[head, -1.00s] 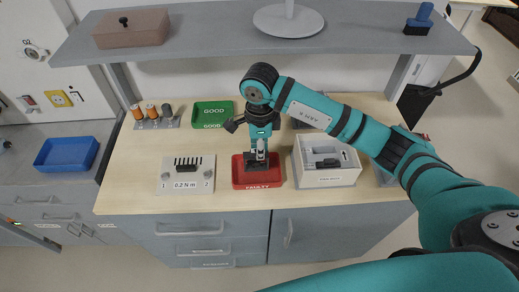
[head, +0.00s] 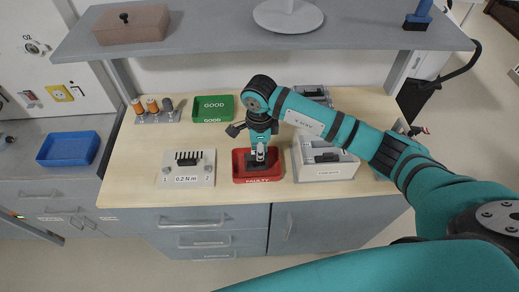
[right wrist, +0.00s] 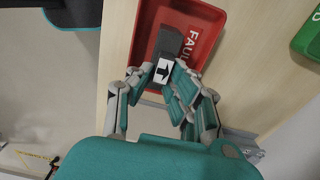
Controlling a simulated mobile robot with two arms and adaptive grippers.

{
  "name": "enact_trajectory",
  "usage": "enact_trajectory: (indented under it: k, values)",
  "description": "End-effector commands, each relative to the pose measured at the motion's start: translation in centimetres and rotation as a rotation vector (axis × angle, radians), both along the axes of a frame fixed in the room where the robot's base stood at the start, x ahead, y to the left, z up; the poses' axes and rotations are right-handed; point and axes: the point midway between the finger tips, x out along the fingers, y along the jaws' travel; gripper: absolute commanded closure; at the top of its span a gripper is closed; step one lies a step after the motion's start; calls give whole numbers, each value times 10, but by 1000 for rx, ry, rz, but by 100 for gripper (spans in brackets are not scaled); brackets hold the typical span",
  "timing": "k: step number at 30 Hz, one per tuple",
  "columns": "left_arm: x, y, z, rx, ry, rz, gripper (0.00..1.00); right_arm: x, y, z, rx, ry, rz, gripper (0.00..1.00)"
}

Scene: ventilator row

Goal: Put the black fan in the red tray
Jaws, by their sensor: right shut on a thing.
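The red tray (head: 237,177) marked FAULTY stands near the front edge of the bench in the head view. My right gripper (head: 259,160) points down over it, shut on the black fan (head: 249,160). The gripper partly covers the fan in the head view. In the right wrist view, the fan (right wrist: 168,43) is a dark block with a white arrow label, between the fingers of my right gripper (right wrist: 169,80). It lies within the outline of the red tray (right wrist: 208,18). I cannot tell whether it touches the tray floor. My left gripper is not in view.
A green GOOD tray (head: 213,120) stands behind, left of the arm. A white box (head: 325,174) holding a dark part is just right of the red tray. A torque plate (head: 187,180) with a finned black part is left of it. A grey shelf (head: 200,43) overhangs the back.

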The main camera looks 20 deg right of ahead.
Motion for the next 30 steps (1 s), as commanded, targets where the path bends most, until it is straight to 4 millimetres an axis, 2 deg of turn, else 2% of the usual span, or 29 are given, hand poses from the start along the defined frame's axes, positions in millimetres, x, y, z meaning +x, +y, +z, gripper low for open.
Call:
enact_trajectory:
  k: [5, 6, 11, 20, 25, 26, 27, 30]
  values:
    - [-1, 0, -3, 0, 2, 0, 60, 0, 0, -2, 1, 0, 0, 100]
    - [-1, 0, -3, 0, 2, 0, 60, 0, 0, -2, 1, 0, 0, 83]
    - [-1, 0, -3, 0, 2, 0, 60, 0, 0, -2, 1, 0, 0, 62]
    - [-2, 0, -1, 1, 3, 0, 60, 0, 0, -1, 0, 0, 0, 61]
    - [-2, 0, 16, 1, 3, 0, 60, 0, 1, 15, 1, 1, -1, 61]
    - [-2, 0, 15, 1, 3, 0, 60, 0, 1, 17, 2, -1, -1, 61]
    - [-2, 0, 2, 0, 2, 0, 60, 2, 0, 20, 2, -8, 0, 61]
    - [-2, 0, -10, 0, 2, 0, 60, 3, 0, 42, 2, -10, 2, 61]
